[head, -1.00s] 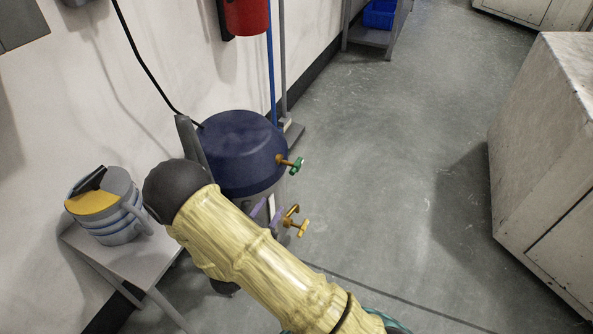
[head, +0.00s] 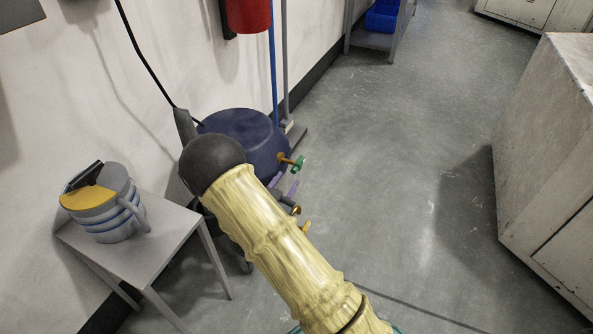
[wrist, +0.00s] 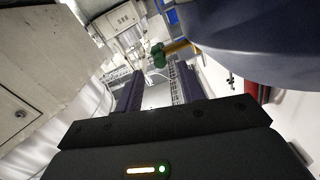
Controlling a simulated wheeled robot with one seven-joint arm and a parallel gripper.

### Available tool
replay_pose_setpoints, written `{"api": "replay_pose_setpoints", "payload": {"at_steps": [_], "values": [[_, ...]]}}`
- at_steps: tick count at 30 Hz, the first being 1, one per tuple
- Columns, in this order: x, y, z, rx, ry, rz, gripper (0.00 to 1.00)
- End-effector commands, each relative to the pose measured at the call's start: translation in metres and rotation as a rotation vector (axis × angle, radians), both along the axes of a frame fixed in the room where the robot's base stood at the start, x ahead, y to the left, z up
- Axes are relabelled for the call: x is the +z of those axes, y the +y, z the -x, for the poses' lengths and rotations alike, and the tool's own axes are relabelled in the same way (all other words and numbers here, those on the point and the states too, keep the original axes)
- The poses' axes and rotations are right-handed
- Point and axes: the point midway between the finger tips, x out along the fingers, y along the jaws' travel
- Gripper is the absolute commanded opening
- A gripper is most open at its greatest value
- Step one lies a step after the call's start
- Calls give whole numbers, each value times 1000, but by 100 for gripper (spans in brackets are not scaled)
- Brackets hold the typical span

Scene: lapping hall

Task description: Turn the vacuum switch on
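The vacuum (head: 240,128) is a dark blue round-topped drum standing on the floor by the wall, partly hidden behind my arm. A green-handled brass valve (head: 298,163) sticks out from its right side, and a yellow handle (head: 305,227) shows lower down, partly hidden. In the wrist view, the blue drum (wrist: 270,40) fills the upper right and the green valve handle (wrist: 157,55) appears beyond the fingertips. My gripper (head: 284,186) is low beside the drum's right side. In the wrist view my gripper (wrist: 158,95) has its two fingers apart with nothing between them. I cannot make out a switch.
A small grey table (head: 150,252) with a striped, yellow-topped jug (head: 105,205) stands at the left. A red cylinder (head: 248,14) hangs on the wall. A large pale cabinet (head: 555,150) stands at the right. The floor between is clear.

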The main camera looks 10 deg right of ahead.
Motion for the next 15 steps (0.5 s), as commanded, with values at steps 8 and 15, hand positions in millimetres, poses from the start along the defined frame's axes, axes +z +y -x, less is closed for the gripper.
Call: {"api": "replay_pose_setpoints", "payload": {"at_steps": [8,15], "values": [[-2,-30,-40,-2,-3,1,39],[-1,-41,-59,4,-1,0,39]]}}
